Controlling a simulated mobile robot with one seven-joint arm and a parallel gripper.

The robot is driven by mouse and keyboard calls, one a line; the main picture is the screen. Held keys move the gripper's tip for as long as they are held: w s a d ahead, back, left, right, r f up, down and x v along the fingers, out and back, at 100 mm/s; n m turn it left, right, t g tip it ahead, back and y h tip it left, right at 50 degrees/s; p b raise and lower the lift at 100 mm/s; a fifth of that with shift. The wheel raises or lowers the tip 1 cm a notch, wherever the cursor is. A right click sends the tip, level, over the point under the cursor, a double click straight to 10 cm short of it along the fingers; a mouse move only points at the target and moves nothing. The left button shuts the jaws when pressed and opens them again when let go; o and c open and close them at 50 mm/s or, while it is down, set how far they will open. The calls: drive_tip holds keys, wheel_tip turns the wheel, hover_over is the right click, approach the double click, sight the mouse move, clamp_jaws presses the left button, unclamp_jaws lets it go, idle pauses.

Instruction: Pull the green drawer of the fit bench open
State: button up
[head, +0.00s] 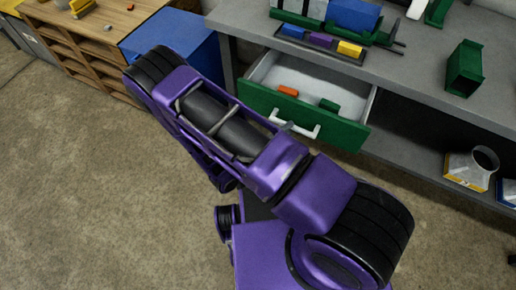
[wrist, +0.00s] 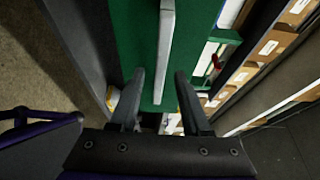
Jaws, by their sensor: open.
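The green drawer (head: 330,128) of the grey fit bench (head: 240,20) stands partly out, its light inside showing. An orange piece (head: 288,91) and a green piece (head: 329,105) lie in it. Its pale bar handle (head: 305,130) is partly covered by my purple arm in the head view. In the wrist view, the green drawer front (wrist: 135,35) fills the upper middle and the handle (wrist: 166,45) runs down it. My gripper (wrist: 160,78) is open, with a finger on either side of the handle's line and gaps showing. The head view does not show my fingers clearly.
On the bench top are a dark tray (head: 320,43) with coloured blocks and a green open-ended piece (head: 464,68). A wooden shelf unit (head: 95,50) stands at the left. The floor (head: 90,190) at left is clear.

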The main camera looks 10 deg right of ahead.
drive_tip(key=b+v, duration=0.1)
drive_tip(key=v, duration=1.3)
drive_tip(key=shift+a, duration=0.1)
